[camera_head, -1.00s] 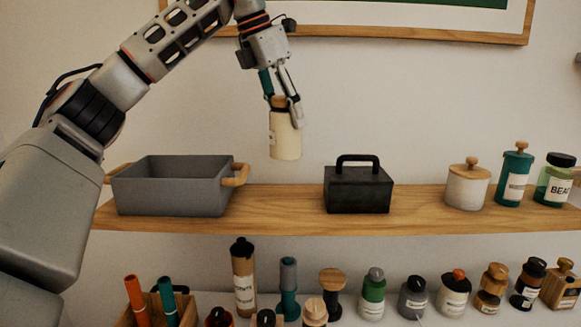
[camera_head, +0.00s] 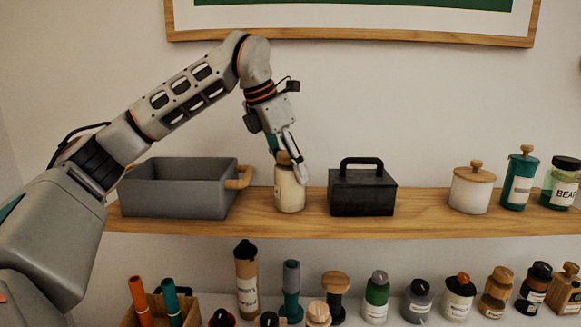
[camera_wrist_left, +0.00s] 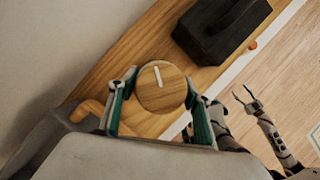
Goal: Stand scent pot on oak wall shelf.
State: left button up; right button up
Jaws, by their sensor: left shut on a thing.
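The scent pot (camera_head: 290,192) is a cream jar with a round wooden lid. It is upright over the oak wall shelf (camera_head: 265,222), between the grey bin and the black box. Its base looks level with the shelf top; I cannot tell whether it touches. My left gripper (camera_head: 287,166) is shut on the pot from above. In the left wrist view the lid (camera_wrist_left: 162,88) lies between the two fingers of the left gripper (camera_wrist_left: 155,95). My right gripper (camera_wrist_left: 247,98) shows far below in that view, open and empty.
The grey bin (camera_head: 175,190) with wooden handles stands just left of the pot, and the black box (camera_head: 362,195) stands to its right. A white canister (camera_head: 471,190) and other jars stand farther right. Several bottles line the lower level. A picture frame (camera_head: 350,40) hangs above.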

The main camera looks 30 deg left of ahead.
pick_arm(q)
jog(key=o, duration=1.4)
jog(key=shift+f, duration=0.1)
jog(key=shift+o, duration=0.2)
jog(key=v, duration=1.2)
jog(key=shift+d, duration=0.1)
